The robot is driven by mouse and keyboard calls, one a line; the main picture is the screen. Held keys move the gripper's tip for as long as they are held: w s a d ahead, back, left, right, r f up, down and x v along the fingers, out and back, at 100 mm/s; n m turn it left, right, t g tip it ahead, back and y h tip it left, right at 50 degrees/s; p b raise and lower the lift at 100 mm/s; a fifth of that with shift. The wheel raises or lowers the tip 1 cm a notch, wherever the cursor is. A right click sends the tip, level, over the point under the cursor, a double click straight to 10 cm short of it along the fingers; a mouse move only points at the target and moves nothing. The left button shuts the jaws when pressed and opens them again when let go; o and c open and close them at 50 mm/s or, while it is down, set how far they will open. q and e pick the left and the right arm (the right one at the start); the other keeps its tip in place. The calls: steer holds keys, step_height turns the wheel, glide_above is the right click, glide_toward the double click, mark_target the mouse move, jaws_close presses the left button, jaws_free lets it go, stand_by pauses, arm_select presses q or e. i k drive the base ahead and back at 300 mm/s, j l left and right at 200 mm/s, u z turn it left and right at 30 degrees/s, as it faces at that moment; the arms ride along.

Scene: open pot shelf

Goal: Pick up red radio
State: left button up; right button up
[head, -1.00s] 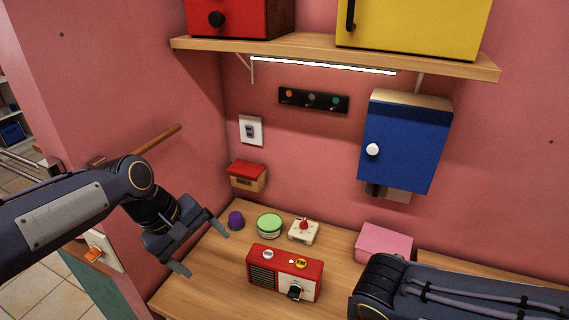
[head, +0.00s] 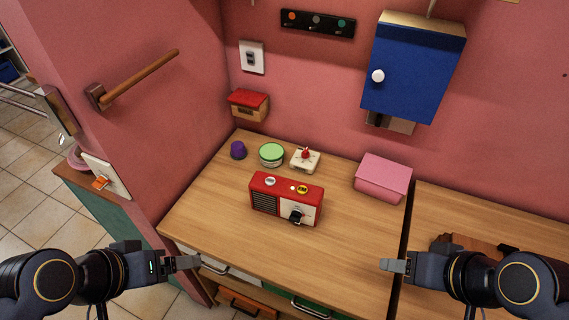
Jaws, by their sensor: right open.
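The red radio (head: 286,200) stands upright on the wooden counter (head: 350,245). It has a dark speaker grille, a white panel with a black knob, and small dials on top. My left gripper (head: 192,262) is in front of the counter, left of and nearer than the radio. It shows edge-on, so I cannot tell its opening. My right gripper (head: 388,265) is open, over the counter's front right part, apart from the radio. Neither gripper touches the radio.
Behind the radio are a purple item (head: 238,150), a green-lidded tin (head: 271,154) and a white box with a red knob (head: 305,159). A pink box (head: 383,178) sits to the right. A blue cabinet (head: 413,70) hangs above. The counter's front is clear.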

mark_target(279, 200)
steer(key=i+j, duration=0.1)
steer(key=j, duration=0.25)
steer(key=j+u, duration=0.1)
steer(key=j, duration=0.25)
steer(key=i+j, duration=0.15)
steer(key=j, duration=0.2)
steer(key=i+j+u, duration=0.1)
steer(key=j, duration=0.25)
